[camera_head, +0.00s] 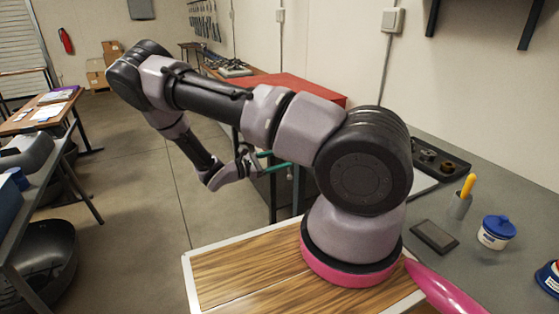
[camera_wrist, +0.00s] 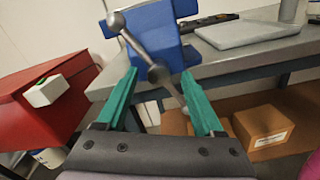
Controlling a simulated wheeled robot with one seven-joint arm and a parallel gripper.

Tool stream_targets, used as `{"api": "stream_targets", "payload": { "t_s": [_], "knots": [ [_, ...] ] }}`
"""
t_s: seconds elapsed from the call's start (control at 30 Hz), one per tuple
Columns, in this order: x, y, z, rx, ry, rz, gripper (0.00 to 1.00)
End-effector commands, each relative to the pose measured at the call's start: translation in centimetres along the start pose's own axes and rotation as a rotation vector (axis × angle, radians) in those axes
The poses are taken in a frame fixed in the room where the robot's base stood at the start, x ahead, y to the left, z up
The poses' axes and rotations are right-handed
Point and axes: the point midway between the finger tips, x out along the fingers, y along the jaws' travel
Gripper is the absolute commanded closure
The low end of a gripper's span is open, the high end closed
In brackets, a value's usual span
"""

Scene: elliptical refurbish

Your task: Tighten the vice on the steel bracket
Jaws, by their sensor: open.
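The blue vice (camera_wrist: 153,34) stands at the bench edge in the wrist view, with its grey metal handle bar (camera_wrist: 134,42) slanting down in front. A ball end shows at the bar's upper left, and a round screw head lies near its middle. My gripper (camera_wrist: 158,75) is open, its two green fingers apart on either side of the screw head and lower bar. I cannot tell whether they touch it. In the head view my gripper (camera_head: 284,160) points right, and my arm hides the vice. The steel bracket cannot be made out in either view.
A red cabinet (camera_wrist: 48,95) with a small white-and-green box (camera_wrist: 46,91) is at left in the wrist view. A grey slab (camera_wrist: 245,33) lies on the bench. Cardboard boxes (camera_wrist: 262,125) sit below. A blue-lidded jar (camera_head: 496,233) stands on the right bench in the head view.

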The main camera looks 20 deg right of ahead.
Motion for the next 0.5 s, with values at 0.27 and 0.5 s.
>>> {"api": "stream_targets", "payload": {
  "t_s": [0.27,0.5],
  "knots": [
    [-3.6,0.1,0.0,0.003,0.003,0.004,0.31],
    [-8.4,0.0,-0.1,0.002,0.002,0.003,0.31]
  ]
}}
